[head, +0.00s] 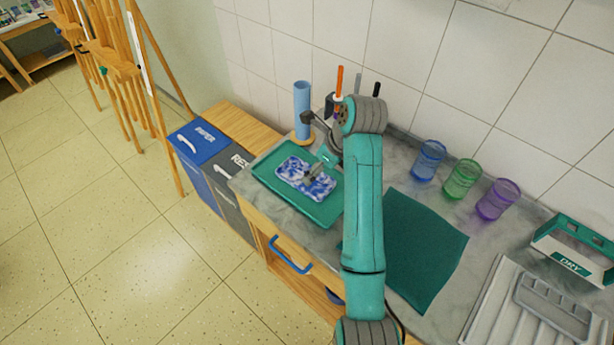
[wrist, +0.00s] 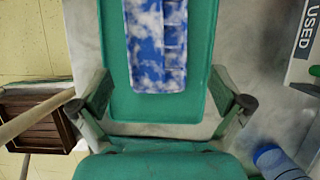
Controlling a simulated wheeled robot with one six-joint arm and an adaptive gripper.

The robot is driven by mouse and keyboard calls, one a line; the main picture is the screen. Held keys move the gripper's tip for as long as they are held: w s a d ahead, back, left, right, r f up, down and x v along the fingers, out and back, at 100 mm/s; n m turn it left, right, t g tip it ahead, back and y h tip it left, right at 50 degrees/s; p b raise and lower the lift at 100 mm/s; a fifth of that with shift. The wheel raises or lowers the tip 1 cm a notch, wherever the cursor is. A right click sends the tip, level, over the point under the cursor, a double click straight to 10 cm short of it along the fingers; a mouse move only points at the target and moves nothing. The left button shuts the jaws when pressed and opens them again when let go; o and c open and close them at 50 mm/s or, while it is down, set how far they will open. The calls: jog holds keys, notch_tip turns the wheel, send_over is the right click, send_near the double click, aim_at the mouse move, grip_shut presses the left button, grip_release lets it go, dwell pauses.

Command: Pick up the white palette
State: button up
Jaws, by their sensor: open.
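The palette (head: 305,178) is white, heavily smeared with blue. It lies flat on a green tray (head: 325,213) at the left end of the counter. In the wrist view the palette (wrist: 157,45) extends up from the middle, with the tray (wrist: 117,60) around it and its upper end cut off. My gripper (head: 316,172) is open over the tray, at the palette's right part in the head view. In the wrist view its fingers (wrist: 163,92) spread wide to both sides of the palette's near end, with nothing between them held. I cannot tell the exact height gap.
A blue cylinder (head: 302,108) stands behind the tray. A green cloth (head: 425,245) and blue, green and purple cups (head: 462,180) are to the right. A DRY box (head: 575,250) and grey rack (head: 510,310) lie farther right. Blue and grey bins (head: 200,145) stand left of the counter.

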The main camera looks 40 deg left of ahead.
jog(key=x, duration=0.3)
jog(key=a+x, duration=0.1)
jog(key=x, duration=0.1)
jog(key=shift+s+r, duration=0.1)
jog(key=shift+s, duration=0.15)
jog(key=shift+a+f, duration=0.25)
jog(key=shift+f, duration=0.35)
jog(key=shift+c, duration=0.3)
jog(key=c, duration=0.9)
